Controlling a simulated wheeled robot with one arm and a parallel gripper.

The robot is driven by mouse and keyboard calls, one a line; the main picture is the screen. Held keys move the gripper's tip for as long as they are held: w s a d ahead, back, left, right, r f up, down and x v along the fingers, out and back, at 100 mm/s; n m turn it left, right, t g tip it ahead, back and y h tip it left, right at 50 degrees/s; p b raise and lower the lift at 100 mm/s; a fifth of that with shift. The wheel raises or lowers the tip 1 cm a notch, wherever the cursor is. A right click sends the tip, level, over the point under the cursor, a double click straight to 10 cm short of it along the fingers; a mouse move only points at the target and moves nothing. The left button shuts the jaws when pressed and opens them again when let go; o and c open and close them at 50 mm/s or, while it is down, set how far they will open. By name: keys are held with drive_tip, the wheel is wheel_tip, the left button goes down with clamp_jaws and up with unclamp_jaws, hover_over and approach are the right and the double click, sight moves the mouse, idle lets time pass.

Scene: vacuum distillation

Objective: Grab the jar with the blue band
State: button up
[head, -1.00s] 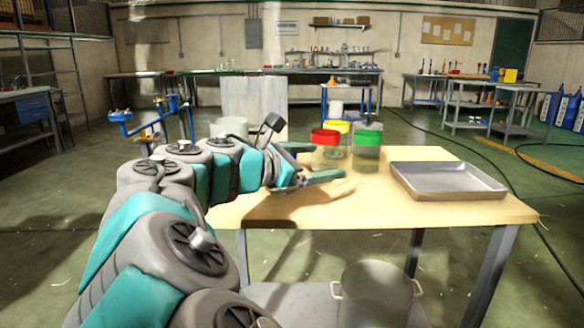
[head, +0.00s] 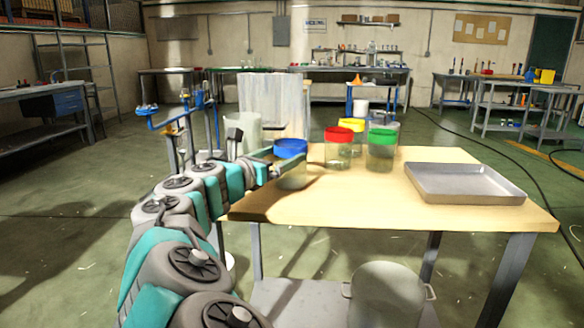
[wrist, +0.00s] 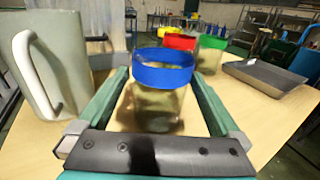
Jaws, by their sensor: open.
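The jar with the blue band (head: 291,163) stands upright on the wooden table, near its left side. In the wrist view the jar (wrist: 155,98) is clear glass with a blue band round its top and stands between the two teal fingers. My gripper (wrist: 162,80) is open around it, with one finger on each side. Whether either finger touches the glass cannot be told. In the head view my gripper (head: 284,168) reaches the jar from the left, and the jar partly hides the fingers.
Jars with red (head: 338,150), yellow (head: 351,125) and green (head: 381,150) bands stand just beyond to the right. A large handled mug (wrist: 45,70) stands left of my gripper. A metal tray (head: 465,184) lies at the table's right. The front middle is clear.

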drive_tip(key=shift+x, duration=3.3)
drive_tip(key=shift+d, duration=0.15)
drive_tip(key=shift+c, duration=0.2)
drive_tip(key=c, duration=1.2)
